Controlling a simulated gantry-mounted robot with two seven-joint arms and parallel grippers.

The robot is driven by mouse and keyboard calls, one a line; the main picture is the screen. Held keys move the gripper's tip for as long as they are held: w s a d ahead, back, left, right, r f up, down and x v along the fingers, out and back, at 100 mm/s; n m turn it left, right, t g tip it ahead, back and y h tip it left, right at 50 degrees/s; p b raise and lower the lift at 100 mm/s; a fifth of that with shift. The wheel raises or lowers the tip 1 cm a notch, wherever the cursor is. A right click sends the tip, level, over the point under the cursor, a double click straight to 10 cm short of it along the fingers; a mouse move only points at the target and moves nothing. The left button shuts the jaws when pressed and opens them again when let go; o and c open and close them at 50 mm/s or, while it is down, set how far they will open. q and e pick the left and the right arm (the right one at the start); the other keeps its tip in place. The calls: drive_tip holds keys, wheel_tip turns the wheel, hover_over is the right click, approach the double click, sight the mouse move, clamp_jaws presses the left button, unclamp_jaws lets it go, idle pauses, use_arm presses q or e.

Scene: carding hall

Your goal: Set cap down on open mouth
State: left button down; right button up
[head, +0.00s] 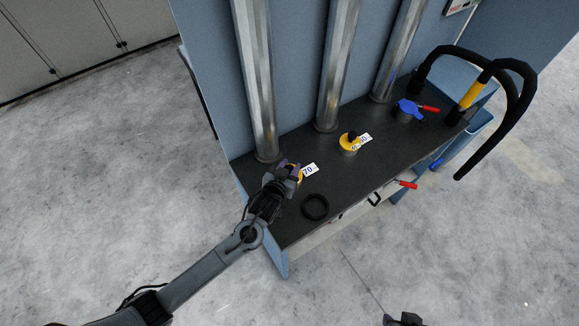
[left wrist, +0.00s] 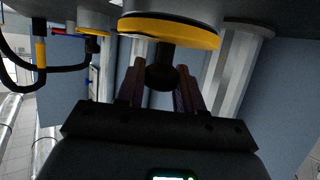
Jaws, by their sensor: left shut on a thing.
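My left gripper (head: 284,172) is over the near left part of the dark bench top. It is shut on the black knob (left wrist: 162,77) of a yellow cap (head: 298,175). In the left wrist view, the yellow cap (left wrist: 178,31) is against or close to a grey round stub (left wrist: 195,7); I cannot tell whether they touch. A white tag (head: 309,170) reading 70 is beside the cap. The mouth itself is hidden by the cap and gripper. Part of my right gripper (head: 405,319) shows at the bottom edge, with its jaws unclear.
A black ring (head: 315,207) lies on the bench top (head: 290,228). Metal pipes (head: 257,90) rise behind. A black hose (head: 520,75) arches at right.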

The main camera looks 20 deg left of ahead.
use_arm(q)
drive_tip(key=c, duration=0.7)
unclamp_jaws()
drive_tip(key=shift+r, duration=0.45)
drive_tip(key=shift+s+r, duration=0.25)
drive_tip(key=s+a+g, duration=0.1)
drive_tip(key=s+g, duration=0.2)
drive_tip(key=s, duration=0.7)
drive_tip(key=s+a+r+m+g, duration=0.1)
drive_tip(key=s+a+g, duration=0.1)
drive_tip(key=s, duration=0.8)
drive_tip(key=s+a+r+m+g+p, duration=0.1)
drive_tip(key=s+g, duration=0.4)
drive_tip(key=s, duration=0.6)
drive_tip(key=shift+a+r, duration=0.15)
drive_tip(key=shift+a, duration=0.2)
